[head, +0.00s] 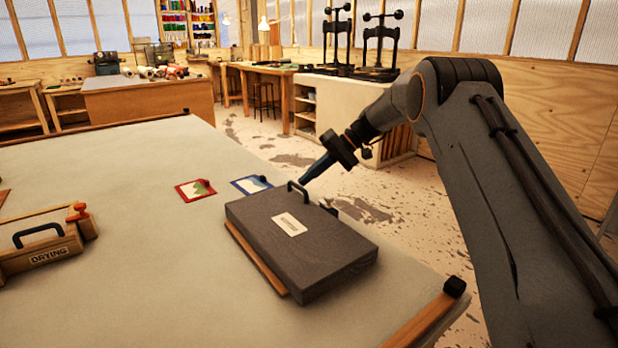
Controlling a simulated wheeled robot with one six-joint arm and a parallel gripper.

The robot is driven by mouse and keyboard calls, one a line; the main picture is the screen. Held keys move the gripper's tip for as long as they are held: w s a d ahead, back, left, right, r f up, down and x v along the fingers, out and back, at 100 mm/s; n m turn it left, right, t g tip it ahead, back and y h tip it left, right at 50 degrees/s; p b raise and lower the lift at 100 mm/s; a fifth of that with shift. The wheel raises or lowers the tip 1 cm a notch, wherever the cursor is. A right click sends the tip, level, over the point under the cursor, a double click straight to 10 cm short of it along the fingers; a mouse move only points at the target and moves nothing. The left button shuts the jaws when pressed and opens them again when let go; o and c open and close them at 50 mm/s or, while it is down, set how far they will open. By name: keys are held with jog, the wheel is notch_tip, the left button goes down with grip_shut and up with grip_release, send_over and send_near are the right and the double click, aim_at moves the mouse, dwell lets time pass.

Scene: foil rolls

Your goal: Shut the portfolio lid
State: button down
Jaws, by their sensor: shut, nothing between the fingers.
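The portfolio (262,262) lies near the right edge of the table, its wooden base showing as a strip along the front left. Its dark grey lid (325,256) lies flat over the base, with a pale label (289,224) and a dark handle (298,190). I cannot tell whether a small gap is left under the lid. My gripper (306,180) is shut and empty, pointing down and left at the lid's far edge, close to the handle. Whether it touches the lid or handle is unclear.
Two small prints, one red-framed (195,190) and one blue-framed (251,184), lie behind the portfolio. A dark corner piece (455,286) sits at the near right.

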jog(key=shift+d+f, duration=0.1)
jog(key=shift+f, duration=0.45)
jog(key=w+b+v, duration=0.2)
jog(key=v, duration=1.1)
jog(key=s+d+f+m+h+p, duration=0.1)
jog(key=s+d+f+h, duration=0.2)
jog(key=s, duration=1.2)
jog(key=s+d+f+m+t+h+p, duration=0.1)
jog(key=s+d, duration=0.5)
jog(key=s, duration=1)
jog(key=s+d+f+m+h+p, duration=0.1)
jog(key=s+d+f+h, duration=0.3)
jog(key=s, duration=1.2)
jog(key=shift+s+d+f+m+t+h+p, duration=0.1)
jog(key=shift+d+f+m+t+h+p, duration=0.1)
jog(key=shift+f+h+p, duration=0.35)
jog(key=shift+d+f+m+t+h+p, duration=0.1)
jog(key=shift+d+f+t+h+p, duration=0.2)
jog(key=shift+f, duration=0.5)
jog(key=shift+a, duration=0.1)
